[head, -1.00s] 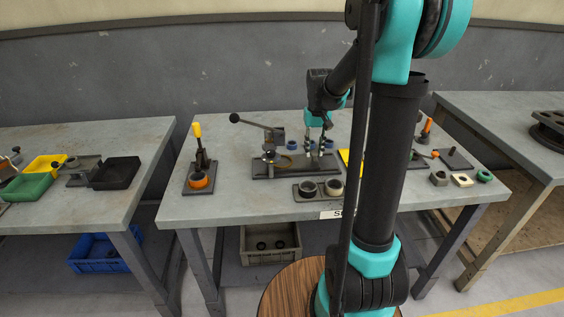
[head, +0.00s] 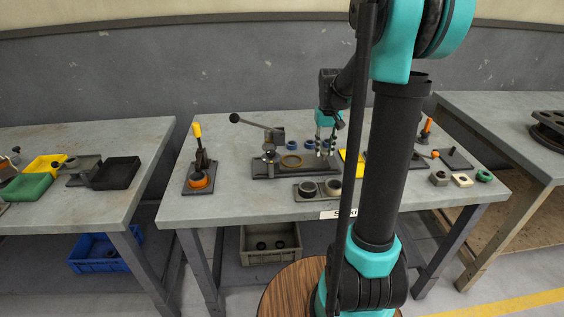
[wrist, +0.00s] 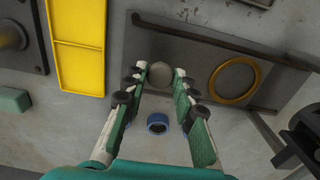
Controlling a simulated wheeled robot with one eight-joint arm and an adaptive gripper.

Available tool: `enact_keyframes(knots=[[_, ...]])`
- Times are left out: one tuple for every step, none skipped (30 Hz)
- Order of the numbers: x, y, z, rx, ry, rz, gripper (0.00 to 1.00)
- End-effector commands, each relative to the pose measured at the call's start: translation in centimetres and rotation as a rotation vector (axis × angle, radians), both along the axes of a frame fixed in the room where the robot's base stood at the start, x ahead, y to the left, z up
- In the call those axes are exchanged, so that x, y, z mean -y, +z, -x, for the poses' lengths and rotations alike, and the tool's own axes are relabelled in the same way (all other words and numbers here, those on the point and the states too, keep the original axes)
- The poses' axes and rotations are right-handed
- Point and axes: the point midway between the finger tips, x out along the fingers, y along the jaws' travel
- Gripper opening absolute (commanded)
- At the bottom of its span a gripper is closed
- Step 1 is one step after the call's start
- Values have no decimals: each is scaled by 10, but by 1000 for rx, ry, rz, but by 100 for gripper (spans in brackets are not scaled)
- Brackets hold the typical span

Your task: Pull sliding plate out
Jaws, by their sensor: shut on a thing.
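The arbor press, with a ball-ended lever (head: 258,125), stands on a dark base on the middle table. A round grey knob (wrist: 162,74) sits at the plate's end away from the press. My gripper (wrist: 161,72) has its fingers on both sides of this knob and is shut on it. In the head view my gripper (head: 327,151) is at the right end of the press base. Finger contact is partly hidden.
A blue ring (wrist: 158,123) lies on the table beside the plate. A yellow tray (wrist: 78,45) is beyond the knob end. A block with two round cups (head: 318,190) stands in front of the press. A yellow-handled tool (head: 200,160) stands at the left.

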Motion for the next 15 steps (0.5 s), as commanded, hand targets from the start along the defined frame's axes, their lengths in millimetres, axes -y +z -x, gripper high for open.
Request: enact_keyframes(knots=[[3, 0, 0, 0, -1, 0, 11], [4, 0, 0, 0, -2, 0, 11], [6, 0, 0, 0, -2, 0, 11], [7, 0, 0, 0, -2, 0, 11], [9, 0, 0, 0, -2, 0, 11], [10, 0, 0, 0, -2, 0, 11], [11, 0, 0, 0, -1, 0, 11], [11, 0, 0, 0, -1, 0, 11], [11, 0, 0, 0, -1, 0, 11], [12, 0, 0, 0, 0, 0, 11], [12, 0, 0, 0, 0, 0, 11], [13, 0, 0, 0, 0, 0, 11], [13, 0, 0, 0, 0, 0, 11], [14, 0, 0, 0, -1, 0, 11], [16, 0, 0, 0, -1, 0, 11]])
